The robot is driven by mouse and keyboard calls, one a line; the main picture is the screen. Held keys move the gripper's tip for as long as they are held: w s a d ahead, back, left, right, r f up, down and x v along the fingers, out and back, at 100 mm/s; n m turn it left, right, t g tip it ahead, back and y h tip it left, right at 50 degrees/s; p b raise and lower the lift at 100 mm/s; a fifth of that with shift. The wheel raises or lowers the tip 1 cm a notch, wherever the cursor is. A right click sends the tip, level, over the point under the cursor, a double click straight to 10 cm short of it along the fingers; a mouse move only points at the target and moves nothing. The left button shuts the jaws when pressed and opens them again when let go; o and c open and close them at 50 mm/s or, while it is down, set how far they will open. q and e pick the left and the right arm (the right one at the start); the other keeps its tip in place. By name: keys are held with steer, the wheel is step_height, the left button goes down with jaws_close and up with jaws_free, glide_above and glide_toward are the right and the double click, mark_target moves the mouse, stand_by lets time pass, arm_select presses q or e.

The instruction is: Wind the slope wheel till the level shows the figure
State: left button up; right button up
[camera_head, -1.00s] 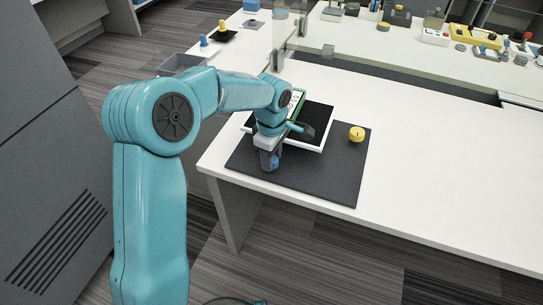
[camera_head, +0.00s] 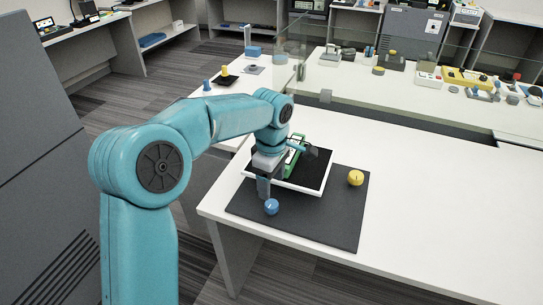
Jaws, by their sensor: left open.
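My left gripper (camera_head: 265,190) points down over the front left of a dark mat (camera_head: 325,222) on the white table. It is open, close behind a round blue wheel (camera_head: 271,207); the wheel looks free of the fingers. A round yellow wheel (camera_head: 355,177) with a mark on top sits at the mat's right edge. Between and behind them lies a black plate (camera_head: 313,172) with a white border. A green level (camera_head: 294,158) lies along the plate's left side, partly hidden by my wrist; its figure is too small to read. My right gripper is out of view.
A clear glass screen (camera_head: 350,75) stands behind the table. Beyond it, benches carry several small devices, including a yellow one (camera_head: 470,78). A blue peg (camera_head: 207,86) stands on a side bench. The table right of the mat is clear.

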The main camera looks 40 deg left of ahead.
arm_select(q)
step_height(320, 180, up, 8)
steer(key=p, duration=0.1)
steer(key=shift+r, duration=0.2)
stand_by(0.5)
